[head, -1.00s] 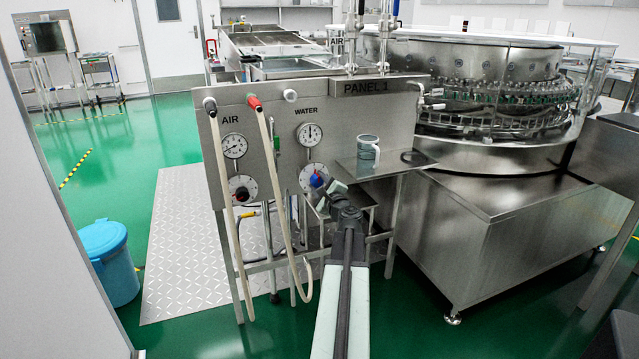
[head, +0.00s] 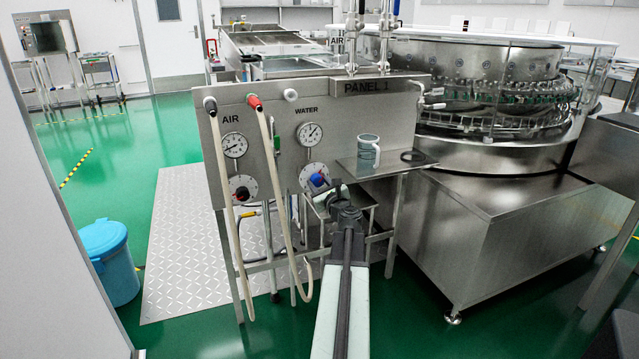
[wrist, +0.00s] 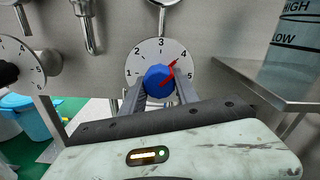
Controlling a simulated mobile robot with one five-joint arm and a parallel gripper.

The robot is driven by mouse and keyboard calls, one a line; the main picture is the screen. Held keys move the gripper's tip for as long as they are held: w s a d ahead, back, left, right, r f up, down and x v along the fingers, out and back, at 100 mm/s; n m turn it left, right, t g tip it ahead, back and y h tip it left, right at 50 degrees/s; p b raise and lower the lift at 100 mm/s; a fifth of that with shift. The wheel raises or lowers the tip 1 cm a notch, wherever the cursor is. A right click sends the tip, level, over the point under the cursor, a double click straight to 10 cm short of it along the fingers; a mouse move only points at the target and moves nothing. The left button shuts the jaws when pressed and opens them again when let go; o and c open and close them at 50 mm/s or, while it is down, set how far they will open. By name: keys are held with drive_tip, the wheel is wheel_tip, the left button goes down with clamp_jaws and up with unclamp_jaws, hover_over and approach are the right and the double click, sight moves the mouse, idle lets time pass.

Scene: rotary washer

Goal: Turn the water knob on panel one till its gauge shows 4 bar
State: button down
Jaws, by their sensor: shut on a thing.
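The water knob (head: 317,180) is blue with a red pointer and sits on the front of panel one (head: 385,88), below the water gauge (head: 309,133). My gripper (wrist: 159,92) is shut on the knob, one finger on each side. In the head view my gripper (head: 327,189) reaches the knob from below right. The gauge needle points up and right; its numbers are too small to read.
A steel shelf (head: 385,164) with a grey-green cup (head: 368,150) juts out right of the knob. The air knob (head: 243,193) and air gauge (head: 234,145) are on the left. Beige hoses (head: 281,205) hang before the panel. A blue bin (head: 110,262) stands on the floor at left.

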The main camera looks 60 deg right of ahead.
drive_tip(key=shift+s+d, duration=0.1)
idle(0.4)
drive_tip(key=c, duration=0.9)
unclamp_jaws()
drive_tip(key=v, duration=0.7)
drive_tip(key=shift+s+a, duration=0.25)
drive_tip(key=shift+a, duration=0.05)
